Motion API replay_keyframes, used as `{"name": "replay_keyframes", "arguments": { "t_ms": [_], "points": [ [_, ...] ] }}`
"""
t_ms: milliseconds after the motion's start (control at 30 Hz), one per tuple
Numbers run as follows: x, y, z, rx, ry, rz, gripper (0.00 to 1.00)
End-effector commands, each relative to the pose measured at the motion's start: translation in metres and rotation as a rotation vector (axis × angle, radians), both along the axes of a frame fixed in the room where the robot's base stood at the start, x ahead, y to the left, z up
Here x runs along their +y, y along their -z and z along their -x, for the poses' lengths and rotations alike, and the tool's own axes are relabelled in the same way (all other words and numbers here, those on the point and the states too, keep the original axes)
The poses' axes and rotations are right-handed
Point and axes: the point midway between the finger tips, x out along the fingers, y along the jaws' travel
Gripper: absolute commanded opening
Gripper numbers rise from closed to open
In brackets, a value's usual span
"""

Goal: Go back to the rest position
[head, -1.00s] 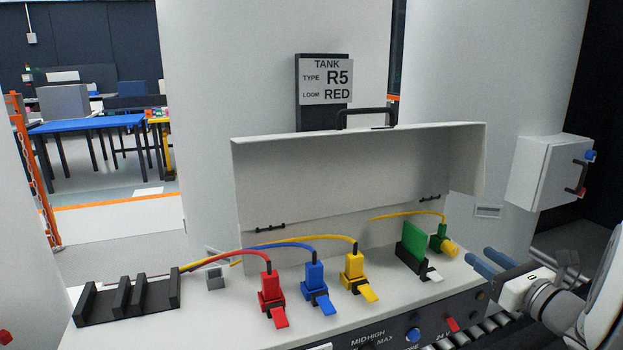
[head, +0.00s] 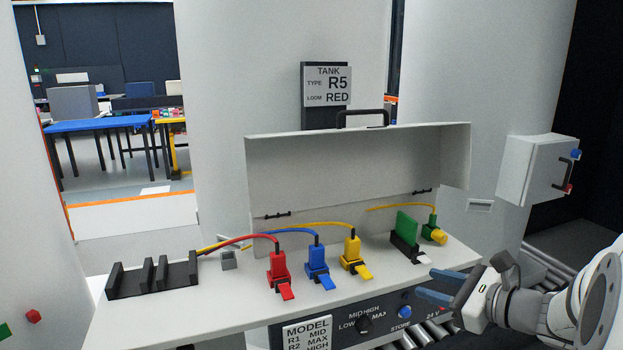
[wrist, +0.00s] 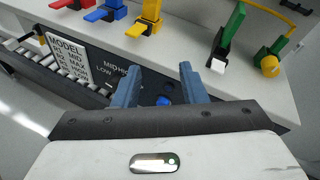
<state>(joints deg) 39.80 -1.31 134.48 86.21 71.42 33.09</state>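My gripper (head: 441,288) is at the right in the head view, in front of the panel's right end. Its two blue fingers are spread with nothing between them. In the wrist view the open fingers (wrist: 160,88) show in front of the control panel, with a blue button behind them. The red connector (head: 278,269), blue connector (head: 317,265) and yellow connector (head: 352,254) stand in a row on the white worktop (head: 240,290), cables attached. A green block (head: 406,227) stands in a black holder to their right, beside a green and yellow plug (head: 435,233).
The open lid (head: 350,170) rises behind the connectors, under the tank sign (head: 327,86). A black rack (head: 152,276) is at the worktop's left. A dial (head: 363,324) and blue button (head: 405,312) are on the front panel. A white box (head: 537,166) hangs at right.

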Motion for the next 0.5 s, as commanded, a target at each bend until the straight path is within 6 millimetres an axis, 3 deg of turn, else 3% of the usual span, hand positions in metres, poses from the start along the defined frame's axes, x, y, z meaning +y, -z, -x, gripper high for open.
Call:
{"name": "replay_keyframes", "arguments": {
  "t_ms": [167, 300, 400, 500],
  "points": [
    [0.056, 0.010, 0.029, 0.017, -0.251, 0.252, 0.38],
    [0.097, 0.024, 0.070, -0.005, -0.553, 0.563, 0.38],
    [0.112, 0.034, 0.103, -0.054, -0.800, 0.819, 0.38],
    [0.113, 0.039, 0.131, -0.130, -1.043, 1.074, 0.38]
  ]
}}
